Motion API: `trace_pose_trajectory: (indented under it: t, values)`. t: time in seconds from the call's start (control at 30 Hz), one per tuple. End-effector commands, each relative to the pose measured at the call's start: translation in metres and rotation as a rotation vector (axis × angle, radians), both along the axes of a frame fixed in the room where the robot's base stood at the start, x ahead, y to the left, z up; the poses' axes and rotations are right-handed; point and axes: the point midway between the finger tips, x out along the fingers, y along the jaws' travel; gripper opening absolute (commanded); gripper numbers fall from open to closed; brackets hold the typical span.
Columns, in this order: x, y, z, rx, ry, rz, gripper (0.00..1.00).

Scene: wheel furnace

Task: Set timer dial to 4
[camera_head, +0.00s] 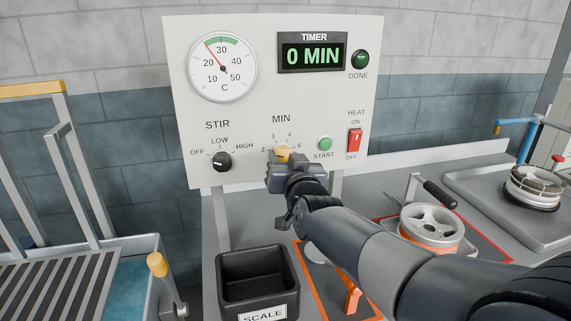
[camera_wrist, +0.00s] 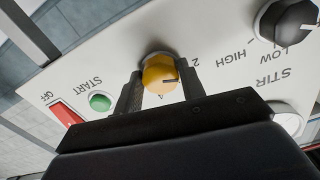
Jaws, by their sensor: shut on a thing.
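The timer dial is a yellow knob (camera_head: 282,151) below the MIN label on the white control panel (camera_head: 345,95). My gripper (camera_head: 284,158) is shut on the dial. In the wrist view, the two dark fingers (camera_wrist: 159,84) stand on either side of the yellow knob (camera_wrist: 158,70). A dark pointer line on the knob points right, roughly toward the side where the 2 is printed; its exact number I cannot tell. The timer display (camera_head: 313,55) reads 0 MIN.
The black STIR knob (camera_head: 222,161) is left of the dial. The green START button (camera_head: 325,144) and red HEAT switch (camera_head: 354,140) are close on the right. The DONE lamp (camera_head: 360,60) is dark green. A black SCALE bin (camera_head: 258,279) stands below.

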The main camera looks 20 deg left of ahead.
Motion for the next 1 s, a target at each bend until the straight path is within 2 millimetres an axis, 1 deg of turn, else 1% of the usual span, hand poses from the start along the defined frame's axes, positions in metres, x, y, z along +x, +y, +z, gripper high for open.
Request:
trace_pose_trajectory:
  t: [0.03, 0.23, 1.0]
  values:
    - [-0.0003, 0.0001, -0.0037, 0.027, 0.014, 0.001, 0.15]
    - [-0.0005, 0.0004, -0.0047, 0.167, 0.099, 0.0, 0.15]
    - [-0.0009, 0.0015, -0.0009, 0.79, 0.484, 0.0, 0.15]
